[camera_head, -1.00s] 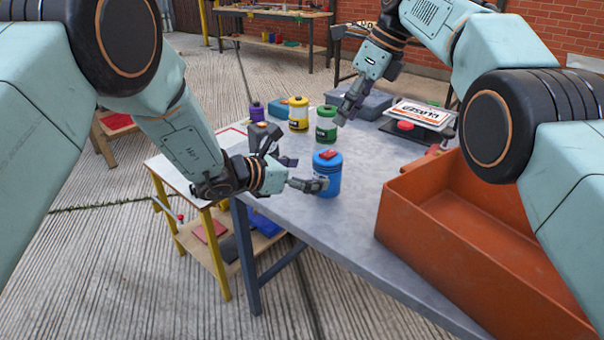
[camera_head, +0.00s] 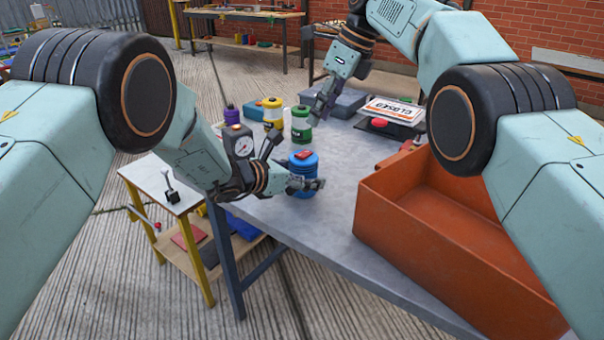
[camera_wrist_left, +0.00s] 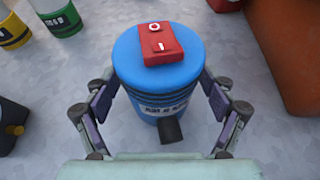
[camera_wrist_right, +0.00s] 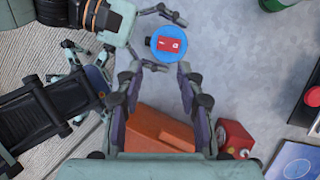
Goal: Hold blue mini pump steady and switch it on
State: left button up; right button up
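The blue mini pump (camera_head: 303,160) stands upright on the grey table, with a red switch block (camera_wrist_left: 160,43) on its round lid. The switch has a white ring mark and a white dash. My left gripper (camera_wrist_left: 160,85) is open around the pump, one finger on each side and close to its walls; contact is not clear. In the head view its near finger (camera_head: 308,183) crosses the pump's front. My right gripper (camera_wrist_right: 159,64) is open and empty, raised above the table behind the pump. The pump also shows beyond its fingertips in the right wrist view (camera_wrist_right: 177,37).
A large orange crate (camera_head: 400,235) stands right of the pump. Behind are yellow (camera_head: 272,112), green (camera_head: 301,125) and purple (camera_head: 231,116) canisters. A sign (camera_head: 395,112) lies at the back right.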

pick_arm(q)
jog(key=c, duration=1.4)
pick_arm(e)
jog(key=shift+c, duration=0.3)
jog(key=shift+r, duration=0.25)
jog(key=shift+c, duration=0.7)
jog(key=shift+n+t+y, duration=0.3)
jog(key=shift+t, duration=0.2)
jog(key=v, duration=0.3)
jog(key=a+v, duration=0.1)
jog(key=v, duration=0.5)
jog(key=shift+w+a+r, duration=0.25)
jog(key=shift+a+r, duration=0.05)
jog(key=shift+r, duration=0.15)
grip_shut()
notch_tip(320, 180, down, 7)
jog(key=s+d+n+t+y, duration=0.1)
jog(key=s+n+t+y, duration=0.1)
jog(key=n, duration=3.1)
jog(key=shift+d+r+t+y, duration=0.25)
jog(key=shift+d+t+y, duration=0.05)
jog(key=shift+y, duration=0.1)
